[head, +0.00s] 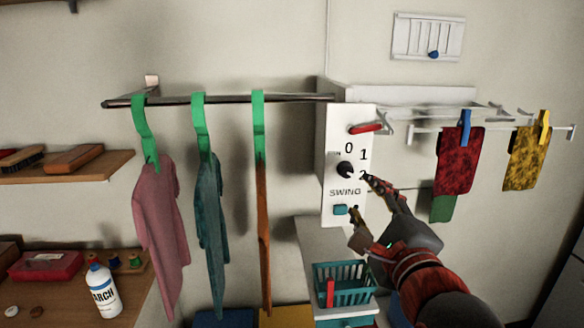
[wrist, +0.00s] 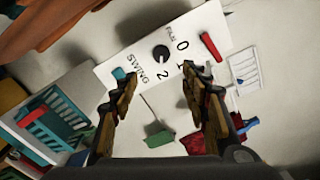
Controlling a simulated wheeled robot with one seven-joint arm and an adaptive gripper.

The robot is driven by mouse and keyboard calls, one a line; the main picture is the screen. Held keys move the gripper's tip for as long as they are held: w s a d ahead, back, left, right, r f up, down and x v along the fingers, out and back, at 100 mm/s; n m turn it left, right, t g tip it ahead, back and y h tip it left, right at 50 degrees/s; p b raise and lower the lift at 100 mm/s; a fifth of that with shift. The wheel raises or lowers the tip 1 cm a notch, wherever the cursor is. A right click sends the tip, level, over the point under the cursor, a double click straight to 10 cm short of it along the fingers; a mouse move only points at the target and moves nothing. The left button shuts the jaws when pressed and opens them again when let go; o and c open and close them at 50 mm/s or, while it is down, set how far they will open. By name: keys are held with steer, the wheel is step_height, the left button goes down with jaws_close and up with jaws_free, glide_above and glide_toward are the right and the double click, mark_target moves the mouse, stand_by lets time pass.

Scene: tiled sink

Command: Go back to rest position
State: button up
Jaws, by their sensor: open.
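My gripper (head: 361,197) is open and empty in front of the white control panel (head: 333,140), at its lower right. In the wrist view my gripper's two fingers (wrist: 160,82) stand wide apart with nothing between them. The black knob (head: 345,170) sits on the panel among the numbers 0, 1 and 2, just left of the upper finger in the head view. In the wrist view the knob (wrist: 160,53) lies beyond the fingertips and looks clear of them. Its exact pointer setting is too small to tell.
A red handle (head: 366,128) and a teal button (head: 340,209) are on the panel. A rail (head: 225,99) with hanging clothes runs left. A rack with red (head: 458,160) and yellow (head: 525,158) cloths stands right. A teal basket (head: 344,284) lies below my gripper.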

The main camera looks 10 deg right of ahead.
steer(key=s+f+n+g, duration=0.2)
steer(key=f+n+g, duration=0.1)
steer(key=f+n, duration=0.35)
steer(key=s+f+n+g, duration=0.3)
steer(key=f+n, duration=0.3)
steer(key=f, duration=0.2)
steer(key=s+f+n+g, duration=0.6)
steer(key=s+f+n, duration=0.4)
steer(key=s, duration=0.3)
steer(key=shift+s+f+n, duration=0.25)
steer(key=shift+f+n, duration=0.1)
steer(key=shift+f, duration=0.25)
steer(key=shift+c, duration=0.2)
